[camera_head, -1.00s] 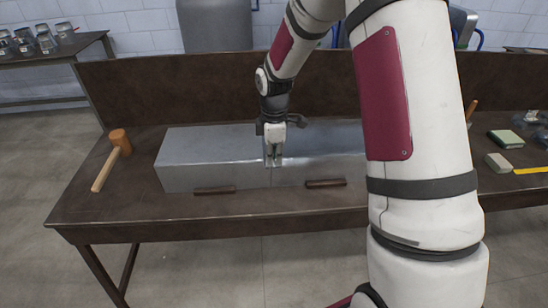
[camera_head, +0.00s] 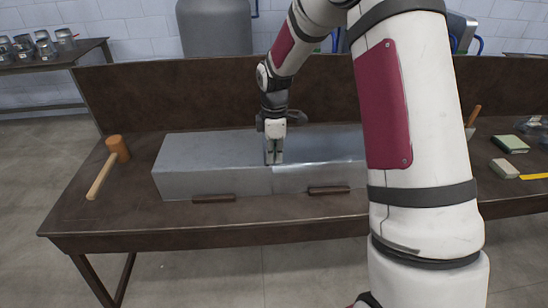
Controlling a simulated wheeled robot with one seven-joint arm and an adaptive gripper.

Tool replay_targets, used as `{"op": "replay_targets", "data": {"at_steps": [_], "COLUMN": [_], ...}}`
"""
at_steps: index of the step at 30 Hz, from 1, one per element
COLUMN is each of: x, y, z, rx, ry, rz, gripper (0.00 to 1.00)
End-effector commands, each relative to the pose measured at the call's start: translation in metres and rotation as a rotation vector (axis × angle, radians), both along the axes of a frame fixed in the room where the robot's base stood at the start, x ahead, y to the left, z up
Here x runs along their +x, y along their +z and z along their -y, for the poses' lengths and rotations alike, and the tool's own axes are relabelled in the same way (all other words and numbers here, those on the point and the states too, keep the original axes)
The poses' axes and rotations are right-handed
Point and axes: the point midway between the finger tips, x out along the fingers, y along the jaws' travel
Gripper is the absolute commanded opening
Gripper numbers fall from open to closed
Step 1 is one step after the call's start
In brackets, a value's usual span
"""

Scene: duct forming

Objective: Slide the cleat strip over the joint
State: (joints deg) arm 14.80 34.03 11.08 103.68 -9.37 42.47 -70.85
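Two grey sheet-metal duct sections lie end to end on the bench: the left section (camera_head: 205,165) and the right section (camera_head: 315,178). Their joint (camera_head: 273,183) shows as a thin vertical line on the front face. My gripper (camera_head: 273,161) points down at the joint, its fingertips at the top front edge of the ducts. The fingers look close together. I cannot tell whether they hold anything or touch the metal. I cannot make out the cleat strip clearly. My arm hides the right end of the right section.
Dark wooden blocks lie along the duct front, left (camera_head: 213,198) and right (camera_head: 329,190). A wooden mallet (camera_head: 105,168) lies on the bench (camera_head: 120,220) at left. A green-topped block (camera_head: 509,144) and a tan block (camera_head: 504,169) lie at right. A backboard (camera_head: 150,100) stands behind.

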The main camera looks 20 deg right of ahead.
Motion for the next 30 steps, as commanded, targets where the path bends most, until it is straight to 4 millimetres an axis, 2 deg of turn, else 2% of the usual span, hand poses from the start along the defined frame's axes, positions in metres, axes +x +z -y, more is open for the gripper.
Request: {"op": "replay_targets", "data": {"at_steps": [8, 9, 12, 13, 23, 26, 30], "x": [0.0, 0.0, 0.0, 0.0, 0.0, 0.001, 0.001], "y": [0.001, 0.001, 0.001, 0.001, 0.003, 0.011, 0.035], "z": [0.0, 0.0, 0.0, 0.0, 0.0, 0.0, 0.0], "rx": [0.0, 0.0, 0.0, 0.0, 0.0, -0.001, -0.001], "ry": [0.0, 0.0, 0.0, 0.0, 0.0, 0.0, 0.0], "rz": [0.001, 0.001, 0.001, 0.001, 0.001, 0.003, 0.006], "gripper": [0.0, 0.04, 0.27, 0.28, 0.28, 0.28, 0.28]}}
